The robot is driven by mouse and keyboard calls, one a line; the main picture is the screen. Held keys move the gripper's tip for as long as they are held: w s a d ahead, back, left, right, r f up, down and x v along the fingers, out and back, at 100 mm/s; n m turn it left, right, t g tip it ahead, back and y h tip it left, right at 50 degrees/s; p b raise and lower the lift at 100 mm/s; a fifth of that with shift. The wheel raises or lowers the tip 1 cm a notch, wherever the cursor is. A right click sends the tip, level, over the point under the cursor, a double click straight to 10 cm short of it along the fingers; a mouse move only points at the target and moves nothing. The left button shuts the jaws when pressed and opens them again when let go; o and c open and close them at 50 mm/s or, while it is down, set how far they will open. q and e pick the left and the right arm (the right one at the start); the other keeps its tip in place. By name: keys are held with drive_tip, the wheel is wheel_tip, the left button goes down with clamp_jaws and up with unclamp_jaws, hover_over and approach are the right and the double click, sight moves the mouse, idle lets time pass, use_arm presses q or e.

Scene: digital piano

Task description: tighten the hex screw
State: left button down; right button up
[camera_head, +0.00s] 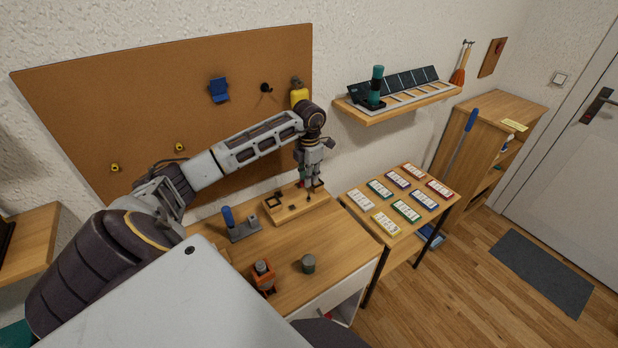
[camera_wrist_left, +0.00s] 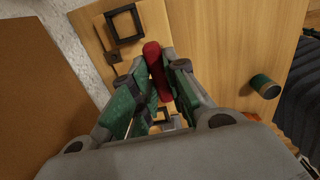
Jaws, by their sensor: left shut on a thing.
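My left gripper (camera_head: 312,180) is over the wooden block (camera_head: 300,204) at the back of the workbench. In the left wrist view the gripper (camera_wrist_left: 160,85) is shut on a red-handled tool (camera_wrist_left: 154,62), which lies between the green finger pads. In the head view only a bit of red shows by the fingertips. The block also shows in the left wrist view (camera_wrist_left: 157,18), with a black square frame (camera_wrist_left: 125,24) on it. I cannot make out the hex screw; the fingers hide part of the block. My right gripper is not in view.
On the workbench (camera_head: 213,257) are a blue-handled tool (camera_head: 228,217) by a grey stand, an orange clamp-like object (camera_head: 263,279) and a dark green cylinder (camera_head: 308,264). A side table (camera_head: 449,209) with several cards stands to the right. A corkboard (camera_head: 110,115) is behind.

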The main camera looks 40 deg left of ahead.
use_arm(q)
drive_tip(key=shift+m+b, duration=0.55)
drive_tip(key=shift+m, duration=1.35)
drive_tip(key=shift+f, duration=0.1)
drive_tip(key=shift+m+b, duration=0.3)
drive_tip(key=shift+m, duration=0.5)
drive_tip(key=shift+s+m+b, duration=0.1)
drive_tip(key=shift+m+b, duration=0.4)
drive_tip(key=shift+m, duration=1.3)
drive_tip(key=shift+f, duration=0.1)
